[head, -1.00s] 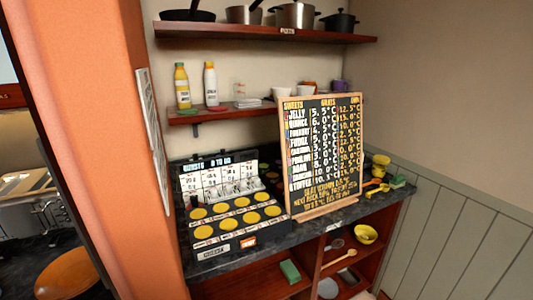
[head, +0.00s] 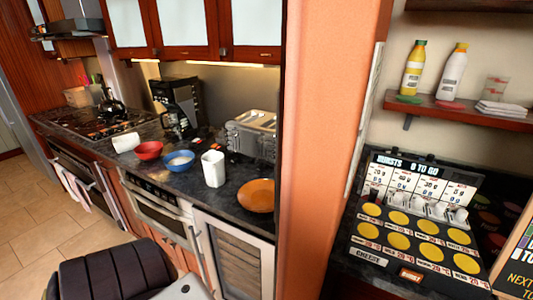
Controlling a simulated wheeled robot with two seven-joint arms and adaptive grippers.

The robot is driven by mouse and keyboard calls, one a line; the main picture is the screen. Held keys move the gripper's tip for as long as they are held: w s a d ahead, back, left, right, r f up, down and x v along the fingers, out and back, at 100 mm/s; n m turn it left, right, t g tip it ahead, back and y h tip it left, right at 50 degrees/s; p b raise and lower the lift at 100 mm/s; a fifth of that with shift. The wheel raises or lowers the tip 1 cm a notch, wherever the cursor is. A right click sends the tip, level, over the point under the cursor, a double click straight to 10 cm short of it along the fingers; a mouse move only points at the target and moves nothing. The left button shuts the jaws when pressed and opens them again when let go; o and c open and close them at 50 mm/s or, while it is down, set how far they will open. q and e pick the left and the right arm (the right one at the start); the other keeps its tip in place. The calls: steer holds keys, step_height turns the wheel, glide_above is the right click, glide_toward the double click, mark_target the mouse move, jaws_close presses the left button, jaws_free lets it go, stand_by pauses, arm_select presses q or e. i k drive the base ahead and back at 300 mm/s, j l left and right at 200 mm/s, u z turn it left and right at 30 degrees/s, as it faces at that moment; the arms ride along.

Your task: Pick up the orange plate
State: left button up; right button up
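The orange plate (head: 258,195) lies flat on the dark stone counter (head: 215,207), close to the orange wall end. It is round and shallow and looks empty. A white cup-like container (head: 213,168) stands to its left, apart from it. Neither of my grippers shows in the head view.
A blue bowl (head: 179,161), a red bowl (head: 149,150) and a white mug (head: 126,143) stand further left. A toaster (head: 252,135) sits behind the plate. The orange wall (head: 320,150) bounds the counter's right end. A dark chair (head: 120,270) stands in front.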

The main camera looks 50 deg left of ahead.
mark_target(257, 195)
steer(key=i+l+u, duration=0.1)
steer(key=u, duration=0.35)
steer(key=i+l+u, duration=0.1)
steer(key=u, duration=0.3)
steer(key=i+l+u, duration=0.15)
steer(key=u, duration=0.25)
steer(key=i+l+u, duration=0.15)
steer(key=l+u, duration=0.25)
steer(key=i+l+u, duration=0.1)
steer(key=u, duration=0.35)
steer(key=l, duration=0.1)
